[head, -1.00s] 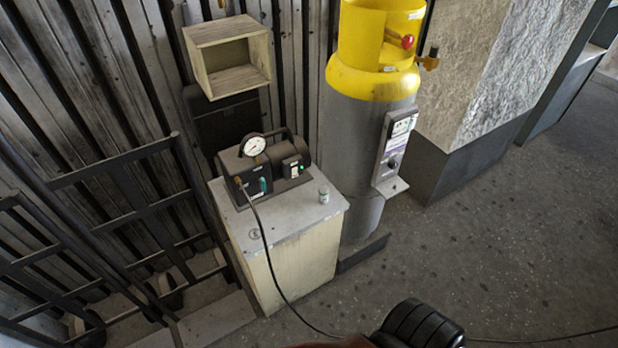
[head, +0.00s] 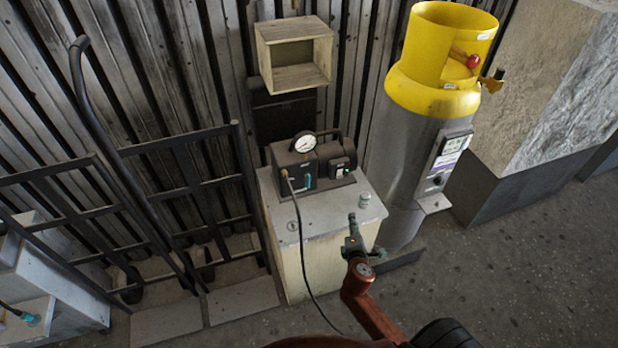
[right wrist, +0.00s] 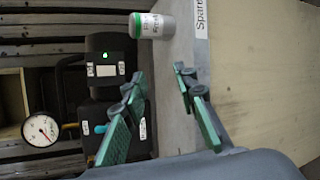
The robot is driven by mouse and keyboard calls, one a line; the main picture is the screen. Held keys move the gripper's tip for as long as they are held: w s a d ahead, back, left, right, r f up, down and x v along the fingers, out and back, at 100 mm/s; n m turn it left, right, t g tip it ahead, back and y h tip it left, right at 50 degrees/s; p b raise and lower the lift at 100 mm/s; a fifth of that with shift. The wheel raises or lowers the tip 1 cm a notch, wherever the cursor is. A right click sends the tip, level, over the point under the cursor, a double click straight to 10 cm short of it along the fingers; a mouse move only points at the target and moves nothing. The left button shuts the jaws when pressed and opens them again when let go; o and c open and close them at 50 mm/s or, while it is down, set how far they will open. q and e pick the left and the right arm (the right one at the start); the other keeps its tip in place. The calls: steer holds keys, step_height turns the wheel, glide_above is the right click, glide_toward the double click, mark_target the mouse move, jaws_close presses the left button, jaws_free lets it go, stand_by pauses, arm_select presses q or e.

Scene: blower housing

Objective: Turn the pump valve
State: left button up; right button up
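The black pump (head: 312,164) with a round white gauge (head: 305,142) stands on a pale cabinet (head: 320,270). A small teal handle on its front, which looks like the valve (head: 308,182), shows also in the right wrist view (right wrist: 100,128). My right gripper (head: 352,222) is in front of the cabinet, right of and apart from the pump in the head view. In the right wrist view, its green-padded fingers (right wrist: 160,76) are spread with nothing between them. The pump is beyond the left finger there.
A small can (head: 365,200) stands on the cabinet top, close to my right gripper. A black hose (head: 303,240) hangs from the pump down the cabinet front. A yellow-topped grey cylinder (head: 410,150) stands at right, and black hand trucks (head: 190,190) at left.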

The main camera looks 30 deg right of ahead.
step_height(320, 180, up, 5)
steer(key=w+n+t, duration=0.1)
steer(key=w+n, duration=0.1)
steer(key=n+t+y, duration=0.4)
steer(key=n+t, duration=0.1)
steer(key=n, duration=1.1)
glide_toward(309, 180)
steer(key=x, duration=1)
steer(key=shift+d+b, duration=0.1)
steer(key=shift+b, duration=0.3)
steer(key=shift+w+d, duration=0.1)
steer(key=shift+w, duration=0.4)
steer(key=shift+r, duration=0.1)
steer(key=shift+c, duration=0.7)
jaws_close()
